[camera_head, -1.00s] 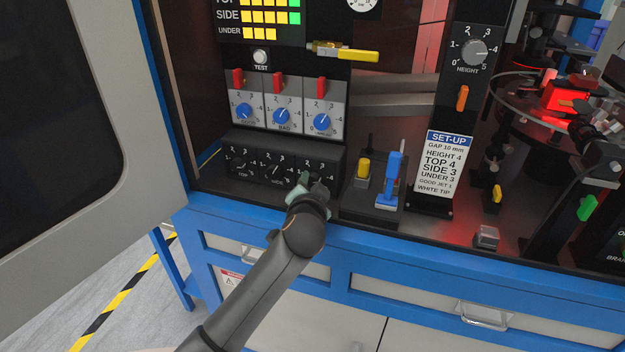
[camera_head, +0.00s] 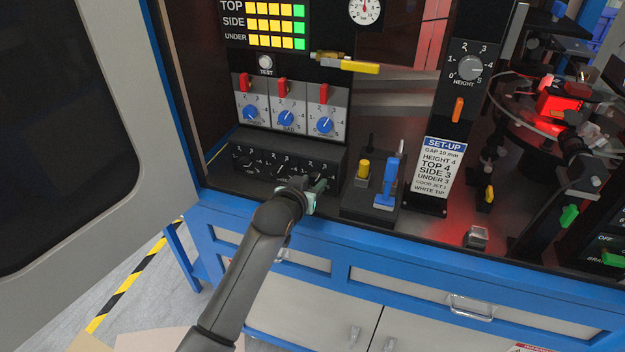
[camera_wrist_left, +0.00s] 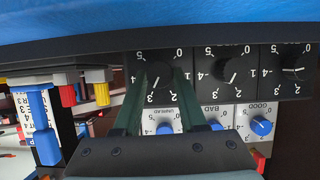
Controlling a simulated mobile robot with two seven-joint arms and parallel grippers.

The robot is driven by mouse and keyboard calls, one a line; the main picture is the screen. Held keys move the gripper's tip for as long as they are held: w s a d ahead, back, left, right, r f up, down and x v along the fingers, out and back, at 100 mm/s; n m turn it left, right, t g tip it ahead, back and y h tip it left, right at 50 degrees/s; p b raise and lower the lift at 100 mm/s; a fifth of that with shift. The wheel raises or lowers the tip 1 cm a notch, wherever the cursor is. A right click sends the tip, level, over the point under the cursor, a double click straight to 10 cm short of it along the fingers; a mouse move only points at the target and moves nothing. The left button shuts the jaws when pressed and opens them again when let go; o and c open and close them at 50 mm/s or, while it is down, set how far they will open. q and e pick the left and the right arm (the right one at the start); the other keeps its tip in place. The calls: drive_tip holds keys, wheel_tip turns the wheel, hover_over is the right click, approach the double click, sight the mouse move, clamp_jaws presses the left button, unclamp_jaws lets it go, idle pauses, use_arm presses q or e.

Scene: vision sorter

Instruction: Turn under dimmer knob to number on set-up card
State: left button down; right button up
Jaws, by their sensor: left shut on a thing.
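My left gripper (camera_head: 318,190) is at the right end of the black dimmer box (camera_head: 240,172), shut on the under dimmer knob, which it mostly hides in the head view. In the left wrist view the fingers (camera_wrist_left: 160,105) stand on both sides of this black knob (camera_wrist_left: 158,74). Its white mark appears to point towards 3, though partly shaded. The set-up card (camera_head: 440,168) reads TOP 4, SIDE 3, UNDER 3. On the display (camera_head: 262,25), the UNDER row shows several yellow blocks and a green one. My right gripper is not in view.
Two other dimmer knobs (camera_wrist_left: 230,73) sit beside the held one. Blue jet knobs (camera_head: 286,118) with red switches are above the box. The open door (camera_head: 100,200) is at left.

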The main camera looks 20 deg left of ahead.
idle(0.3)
use_arm(q)
drive_tip(key=shift+c, duration=2.3)
unclamp_jaws()
drive_tip(key=shift+s, duration=0.1)
drive_tip(key=v, duration=1.2)
drive_tip(key=shift+r, duration=0.15)
drive_tip(key=shift+s, duration=0.15)
drive_tip(key=s+d+f+m+g, duration=0.1)
drive_tip(key=s+f+g, duration=0.1)
drive_tip(key=s+f, duration=0.9)
drive_tip(key=s+f+g+h, duration=0.1)
drive_tip(key=s+f+g, duration=0.1)
drive_tip(key=s+f, duration=0.9)
wheel_tip(320, 180, down, 6)
drive_tip(key=shift+d+r+m+h, duration=0.15)
drive_tip(key=shift+d+m+h, duration=0.15)
drive_tip(key=shift+d+m, duration=0.1)
